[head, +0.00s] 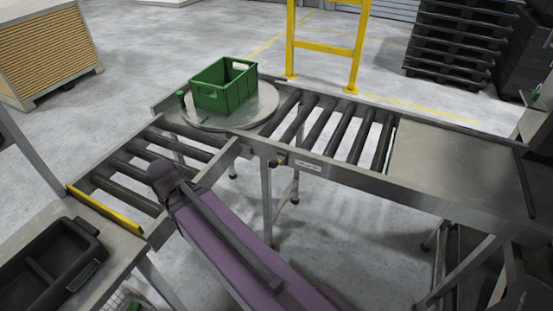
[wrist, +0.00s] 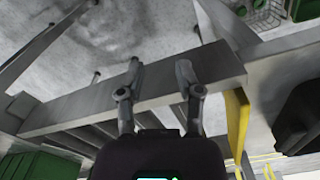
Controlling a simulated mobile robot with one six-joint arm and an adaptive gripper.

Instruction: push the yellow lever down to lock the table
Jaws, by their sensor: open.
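A green crate (head: 224,88) sits on the round metal turntable (head: 265,107) at the corner of the roller conveyor. A small dark and yellowish fitting (head: 278,162) is on the conveyor's side near the turntable; I cannot tell if it is the yellow lever. A small green knob (head: 181,94) stands at the turntable's left edge. My arm reaches over the left roller section, and its fingers are not discernible in the head view. In the wrist view my gripper (wrist: 158,75) is open and empty, its two fingers apart over a grey metal rail (wrist: 70,110).
A yellow bar (head: 105,209) closes the left roller section's end and shows in the wrist view (wrist: 236,120). A black tray (head: 50,265) is at lower left. A yellow guard frame (head: 325,48) stands behind the conveyor. A bare metal plate (head: 455,160) lies right.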

